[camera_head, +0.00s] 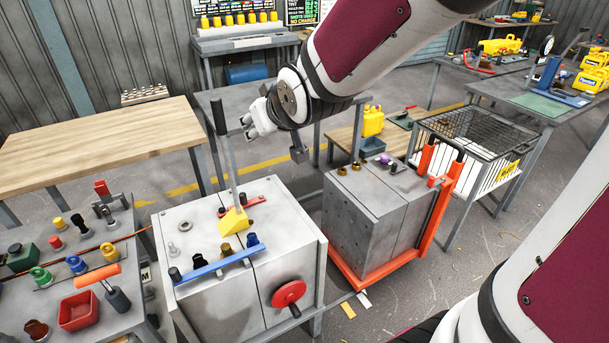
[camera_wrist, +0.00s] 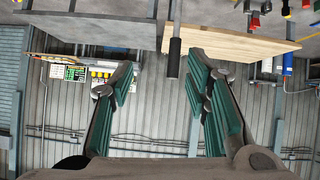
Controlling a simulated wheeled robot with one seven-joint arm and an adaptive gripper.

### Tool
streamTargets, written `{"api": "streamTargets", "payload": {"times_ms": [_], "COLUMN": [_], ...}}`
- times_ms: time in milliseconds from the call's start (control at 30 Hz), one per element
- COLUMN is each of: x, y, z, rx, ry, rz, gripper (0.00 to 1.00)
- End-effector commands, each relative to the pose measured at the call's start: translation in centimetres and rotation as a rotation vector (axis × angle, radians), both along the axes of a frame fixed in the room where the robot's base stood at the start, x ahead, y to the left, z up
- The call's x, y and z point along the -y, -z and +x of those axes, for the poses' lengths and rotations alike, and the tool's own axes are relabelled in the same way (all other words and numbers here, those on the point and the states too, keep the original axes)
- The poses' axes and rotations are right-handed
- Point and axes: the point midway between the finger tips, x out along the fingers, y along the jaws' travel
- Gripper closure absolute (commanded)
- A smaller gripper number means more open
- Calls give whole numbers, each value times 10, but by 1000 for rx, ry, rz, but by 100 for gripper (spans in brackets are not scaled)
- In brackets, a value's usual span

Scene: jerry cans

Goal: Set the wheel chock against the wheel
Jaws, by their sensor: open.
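A yellow wedge (camera_head: 234,220), which looks like the wheel chock, stands on the grey metal cabinet. A long grey pole with a black grip (camera_head: 218,116) rises from it, nearly upright. My gripper (camera_head: 250,125) is open and empty, just right of the black grip in the head view. In the wrist view, the grip (camera_wrist: 174,58) shows between the open fingers (camera_wrist: 160,68), nearer the right one; contact is not visible. A red handwheel (camera_head: 289,293) is on the cabinet front. An orange cart (camera_head: 375,274) carries another grey cabinet; no floor wheel is clearly visible.
Knobs and a blue bar (camera_head: 215,264) crowd the cabinet top around the wedge. A wooden-topped table (camera_head: 100,140) stands behind left, largely clear. A wire basket stand (camera_head: 475,140) is at right. Yellow and white pieces lie on the floor between the cabinets.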

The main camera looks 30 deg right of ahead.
Motion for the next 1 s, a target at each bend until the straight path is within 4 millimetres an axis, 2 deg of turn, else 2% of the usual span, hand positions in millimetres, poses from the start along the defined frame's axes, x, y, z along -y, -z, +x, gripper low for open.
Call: {"api": "streamTargets", "payload": {"times_ms": [33,100,400,500,567,600,667,767,867,1000], "x": [-1,-2,-14,-18,-19,-20,-21,-22,-23,-24], "y": [-10,-16,-24,-23,-22,-21,-20,-16,-9,3], "z": [-20,-50,-185,-215,-227,-232,-234,-217,-180,-113], "rx": [-34,-101,-370,-430,-454,-465,-471,-447,-378,-240], "ry": [11,28,60,58,56,56,53,47,37,29], "rz": [1,9,67,84,88,91,95,106,127,160], "gripper": [57,57,57,57,57,52,52,52,52,52]}}
